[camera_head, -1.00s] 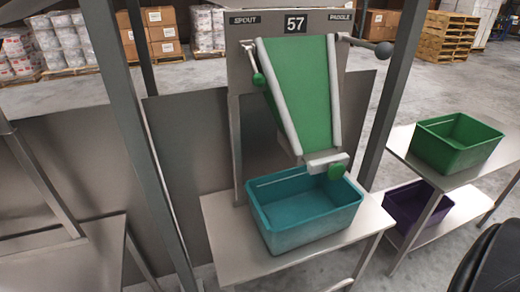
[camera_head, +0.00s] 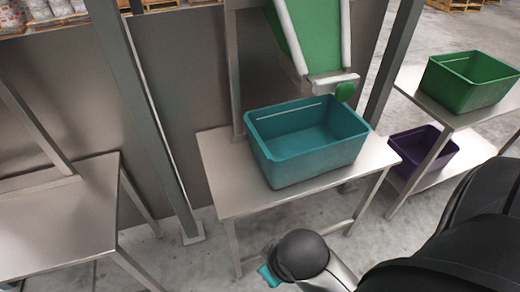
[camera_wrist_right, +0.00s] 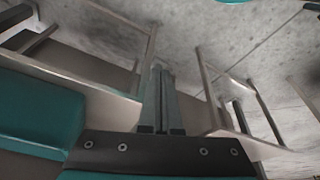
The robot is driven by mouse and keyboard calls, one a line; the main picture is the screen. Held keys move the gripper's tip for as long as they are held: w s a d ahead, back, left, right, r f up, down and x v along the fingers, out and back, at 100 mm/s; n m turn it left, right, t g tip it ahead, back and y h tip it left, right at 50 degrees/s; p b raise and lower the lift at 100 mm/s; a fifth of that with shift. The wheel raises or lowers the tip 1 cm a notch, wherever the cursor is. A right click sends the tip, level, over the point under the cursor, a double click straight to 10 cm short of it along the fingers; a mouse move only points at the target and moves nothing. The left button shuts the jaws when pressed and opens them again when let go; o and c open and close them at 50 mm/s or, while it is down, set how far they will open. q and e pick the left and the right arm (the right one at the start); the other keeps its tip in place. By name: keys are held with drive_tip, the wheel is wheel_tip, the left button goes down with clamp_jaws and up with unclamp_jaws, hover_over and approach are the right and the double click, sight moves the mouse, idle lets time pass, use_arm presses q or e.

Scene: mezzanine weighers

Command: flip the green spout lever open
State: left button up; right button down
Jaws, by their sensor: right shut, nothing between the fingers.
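In the head view, a green rounded paddle (camera_head: 345,91) sits at the right end of the pale lip below the green chute (camera_head: 303,38). The chute's upper part, with the SPOUT and PADDLE labels and the green grip on its left side, is out of frame now. A teal bin (camera_head: 306,142) stands on the steel table below the chute. My right arm comes in at the lower right, low in front of the table; its fingers are not visible there. In the right wrist view, my right gripper (camera_wrist_right: 161,98) is shut and empty, touching nothing I can make out. My left gripper is not in view.
The steel table (camera_head: 222,187) has bare top left of the bin. Grey posts (camera_head: 137,105) flank the station. At right a green bin (camera_head: 468,82) is on a shelf, with a purple bin (camera_head: 424,150) below. Another steel table (camera_head: 65,218) is at left.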

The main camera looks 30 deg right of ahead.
drive_tip(key=w+r+m+t+y, duration=0.1)
drive_tip(key=w+r+m+t, duration=0.35)
drive_tip(key=w, duration=0.45)
drive_tip(key=w+r+m+t+y, duration=0.1)
drive_tip(key=w+r+m+t, duration=0.2)
drive_tip(key=w+m, duration=0.45)
drive_tip(key=w+r+m+t+y, duration=0.2)
drive_tip(key=w+r+m+t, duration=0.15)
drive_tip(key=w, duration=0.65)
drive_tip(key=w+d+r+m+t+h, duration=0.3)
drive_tip(key=w+d+r+m+t, duration=0.4)
drive_tip(key=d+r+m, duration=0.35)
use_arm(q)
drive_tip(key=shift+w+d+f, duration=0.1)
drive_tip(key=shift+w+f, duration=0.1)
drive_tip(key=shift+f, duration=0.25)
use_arm(e)
drive_tip(key=d+r+m+t+h, duration=0.3)
drive_tip(key=d+r+m+h, duration=0.6)
drive_tip(key=m, duration=0.5)
drive_tip(key=shift+s+d+r+h, duration=0.25)
drive_tip(key=shift+d+r+h, duration=0.1)
drive_tip(key=shift+d+h, duration=0.6)
